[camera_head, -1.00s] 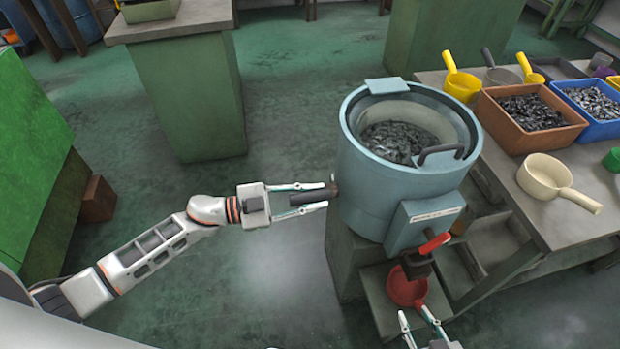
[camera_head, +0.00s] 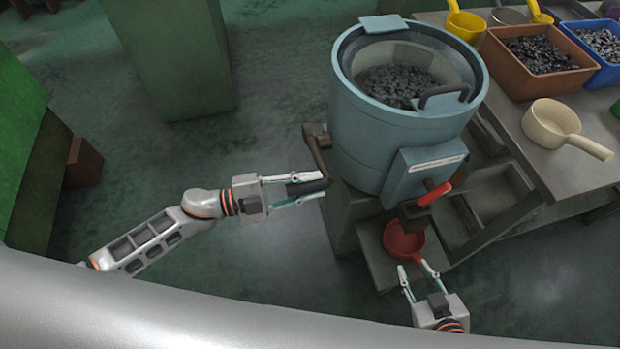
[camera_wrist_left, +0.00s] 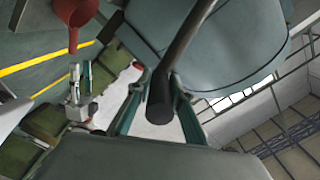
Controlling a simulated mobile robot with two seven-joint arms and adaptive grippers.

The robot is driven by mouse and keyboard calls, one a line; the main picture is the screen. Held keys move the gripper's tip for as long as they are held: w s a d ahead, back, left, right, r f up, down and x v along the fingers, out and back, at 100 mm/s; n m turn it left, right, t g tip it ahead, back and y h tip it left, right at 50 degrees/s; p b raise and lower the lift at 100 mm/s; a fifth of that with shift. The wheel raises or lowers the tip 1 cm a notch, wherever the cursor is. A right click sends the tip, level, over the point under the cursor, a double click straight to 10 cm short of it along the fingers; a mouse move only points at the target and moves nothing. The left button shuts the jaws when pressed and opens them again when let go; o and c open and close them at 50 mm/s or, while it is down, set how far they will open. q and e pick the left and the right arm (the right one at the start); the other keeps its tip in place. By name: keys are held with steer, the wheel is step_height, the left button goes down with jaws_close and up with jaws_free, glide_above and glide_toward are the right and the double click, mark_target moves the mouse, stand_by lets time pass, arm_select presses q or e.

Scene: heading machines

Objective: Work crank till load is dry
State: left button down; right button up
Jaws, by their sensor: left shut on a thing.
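The blue-grey drum machine (camera_head: 385,150) stands right of centre in the head view, its clear lid closed over a dark load of small metal pieces (camera_head: 396,84). A dark crank (camera_head: 314,150) sticks out from its left side. My left gripper (camera_head: 312,187) is shut on the crank handle; the handle also shows between its fingers in the left wrist view (camera_wrist_left: 160,100). My right gripper (camera_head: 417,274) is open and empty, just in front of a red scoop (camera_head: 403,241) under the machine's red-handled spout (camera_head: 434,195).
The grey table (camera_head: 575,165) at the right holds a cream ladle (camera_head: 551,130), a brown bin (camera_head: 495,72) and a blue bin (camera_head: 566,32) of metal parts, and yellow ladles (camera_head: 465,22). A green pedestal (camera_head: 175,60) stands at the back left. The floor between is clear.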

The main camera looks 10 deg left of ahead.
arm_select(q)
steer(key=shift+s+f, duration=0.1)
steer(key=shift+f, duration=0.05)
steer(key=c, duration=1.8)
jaws_free()
steer(key=v, duration=1.2)
